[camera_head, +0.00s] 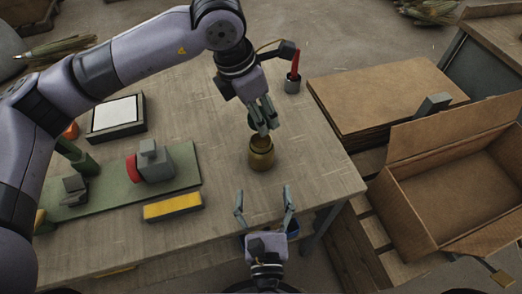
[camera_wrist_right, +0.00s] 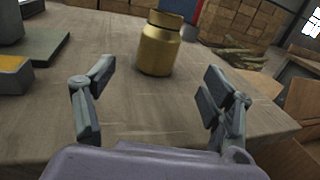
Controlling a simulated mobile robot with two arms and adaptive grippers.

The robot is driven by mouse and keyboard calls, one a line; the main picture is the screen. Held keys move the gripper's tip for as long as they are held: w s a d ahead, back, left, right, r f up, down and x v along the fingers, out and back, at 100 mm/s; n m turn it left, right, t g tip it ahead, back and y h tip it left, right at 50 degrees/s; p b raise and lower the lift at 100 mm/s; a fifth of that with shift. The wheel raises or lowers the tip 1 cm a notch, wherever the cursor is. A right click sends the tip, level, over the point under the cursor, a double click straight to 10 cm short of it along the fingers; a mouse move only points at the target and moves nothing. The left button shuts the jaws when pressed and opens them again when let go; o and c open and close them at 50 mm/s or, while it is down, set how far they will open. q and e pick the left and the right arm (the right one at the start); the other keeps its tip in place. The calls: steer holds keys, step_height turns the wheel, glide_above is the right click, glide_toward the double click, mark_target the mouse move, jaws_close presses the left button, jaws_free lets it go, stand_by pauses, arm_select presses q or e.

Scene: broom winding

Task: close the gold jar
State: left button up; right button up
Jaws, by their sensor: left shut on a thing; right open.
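The gold jar (camera_head: 261,160) stands upright on the wooden table, and its round top faces up in the head view. It also shows in the right wrist view (camera_wrist_right: 159,52). My left gripper (camera_head: 264,118) is just above the jar, shut on a small dark round piece that looks like the lid (camera_head: 255,121). The fingers partly hide this piece, and I cannot tell whether it touches the rim. My right gripper (camera_head: 265,212) is open and empty, low in the head view, on the near side of the jar. Its spread fingers also show in the right wrist view (camera_wrist_right: 160,100).
A yellow-topped block (camera_head: 173,207) and a green board (camera_head: 110,199) with grey tools lie left. An open cardboard box (camera_head: 455,195) stands right of the table. Tabletop around the jar is clear.

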arm_select(q)
steer(key=shift+w, duration=0.1)
arm_select(e)
steer(key=shift+w, duration=0.4)
arm_select(q)
steer(key=shift+f, duration=0.1)
arm_select(e)
steer(key=w, duration=1.1)
steer(key=shift+w+a, duration=0.25)
steer(key=shift+c, duration=0.3)
steer(key=shift+f, duration=0.1)
steer(key=c, duration=1.7)
arm_select(q)
glide_above(264, 145)
steer(key=a, duration=0.1)
steer(key=shift+s+a+f, duration=0.1)
steer(key=shift+s+f, duration=0.1)
steer(key=shift+f, duration=1.05)
steer(key=shift+s+f, duration=0.2)
steer(key=shift+f, duration=1.05)
steer(key=shift+f, duration=0.9)
steer(key=shift+f, duration=0.55)
arm_select(e)
jaws_close()
